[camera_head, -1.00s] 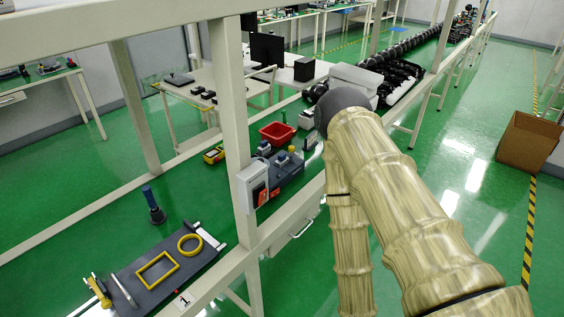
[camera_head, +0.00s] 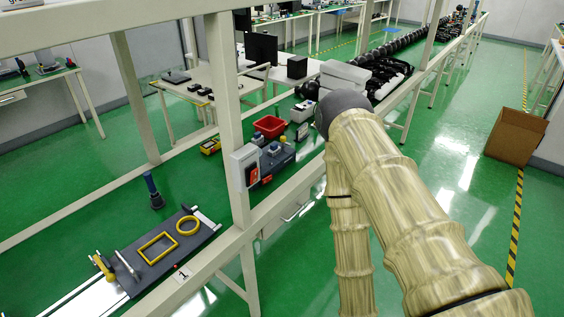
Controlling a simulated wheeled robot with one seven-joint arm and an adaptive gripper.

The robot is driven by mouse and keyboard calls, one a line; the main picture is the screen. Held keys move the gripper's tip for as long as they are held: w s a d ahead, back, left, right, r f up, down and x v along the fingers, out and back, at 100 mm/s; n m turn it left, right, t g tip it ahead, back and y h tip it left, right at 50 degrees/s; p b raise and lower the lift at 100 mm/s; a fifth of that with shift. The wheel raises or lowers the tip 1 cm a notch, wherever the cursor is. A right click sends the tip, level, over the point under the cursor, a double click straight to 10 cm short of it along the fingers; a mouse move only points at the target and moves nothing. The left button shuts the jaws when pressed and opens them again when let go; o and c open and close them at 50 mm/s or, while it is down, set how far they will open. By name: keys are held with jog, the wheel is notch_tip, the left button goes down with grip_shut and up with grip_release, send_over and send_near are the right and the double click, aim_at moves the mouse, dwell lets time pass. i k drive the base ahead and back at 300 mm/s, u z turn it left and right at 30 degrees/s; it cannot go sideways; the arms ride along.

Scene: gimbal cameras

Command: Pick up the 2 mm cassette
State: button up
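I cannot make out a thing that is surely the 2 mm cassette; no label or marking that small is readable. Small items stand on the green bench beyond the post: a dark grey unit (camera_head: 283,163) with blue and light parts on top, a red bin (camera_head: 269,126), a white box with a dark top (camera_head: 302,112) and a small yellow device (camera_head: 210,146). My gripper is not in view. My arm, in its tan sleeve, fills the right middle, and its dark grey joint covers part of the bench behind it.
A beige post (camera_head: 226,120) rises at the bench's front edge with a white switch box (camera_head: 245,172). A dark board (camera_head: 205,233) with yellow frames lies at lower left, beside a dark upright tool (camera_head: 153,190). A cardboard box (camera_head: 515,136) stands on the right floor, where the aisle is open.

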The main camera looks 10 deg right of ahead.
aim_at(275, 150)
jog(key=k, duration=0.2)
jog(key=z, duration=1.85)
jog(key=i, duration=1.35)
jog(key=u, duration=1.3)
